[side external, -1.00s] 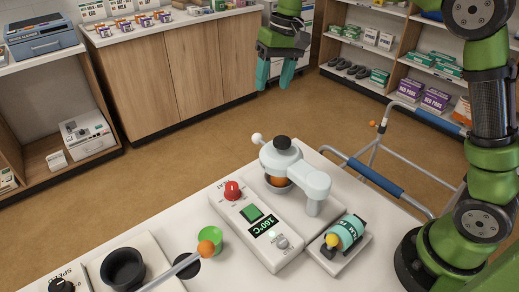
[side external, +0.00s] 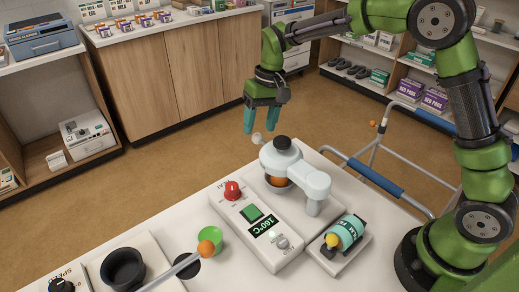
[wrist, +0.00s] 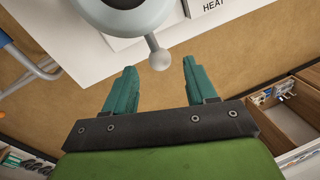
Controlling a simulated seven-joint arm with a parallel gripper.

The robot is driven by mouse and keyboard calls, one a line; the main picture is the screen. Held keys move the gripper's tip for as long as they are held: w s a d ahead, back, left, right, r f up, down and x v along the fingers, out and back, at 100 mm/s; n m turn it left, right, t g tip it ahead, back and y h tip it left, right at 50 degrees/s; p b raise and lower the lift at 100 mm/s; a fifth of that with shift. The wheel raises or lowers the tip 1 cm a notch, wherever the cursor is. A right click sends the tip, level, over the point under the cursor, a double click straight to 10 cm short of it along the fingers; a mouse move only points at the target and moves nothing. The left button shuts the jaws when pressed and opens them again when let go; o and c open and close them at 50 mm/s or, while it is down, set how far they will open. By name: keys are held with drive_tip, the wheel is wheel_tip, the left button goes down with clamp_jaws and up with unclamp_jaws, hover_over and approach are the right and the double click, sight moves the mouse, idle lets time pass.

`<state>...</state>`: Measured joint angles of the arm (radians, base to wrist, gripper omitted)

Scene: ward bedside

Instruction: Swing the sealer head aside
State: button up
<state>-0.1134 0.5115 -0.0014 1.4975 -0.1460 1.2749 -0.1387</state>
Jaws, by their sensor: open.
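The sealer head (side external: 283,157) is a pale grey round head with a black knob on top, carried on an arm from a post (side external: 315,190). It sits over an orange piece (side external: 277,181) on the sealer base. A short handle with a pale ball end (side external: 257,138) sticks out from its far left side. My gripper (side external: 265,120) is open and empty, pointing down just above and behind the ball. In the wrist view the ball (wrist: 159,60) lies ahead of the gap between the teal fingers (wrist: 156,85), apart from both. The head (wrist: 125,12) is cut off at the top edge.
The sealer's control box (side external: 257,228) has a red knob, green button and 160°C display. A blue-gripped walker frame (side external: 375,176) stands behind the table.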

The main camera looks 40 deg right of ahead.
drive_tip(key=shift+a+f, duration=0.15)
drive_tip(key=shift+f, duration=0.6)
drive_tip(key=shift+a+f, duration=0.15)
drive_tip(key=shift+f, duration=0.55)
clamp_jaws()
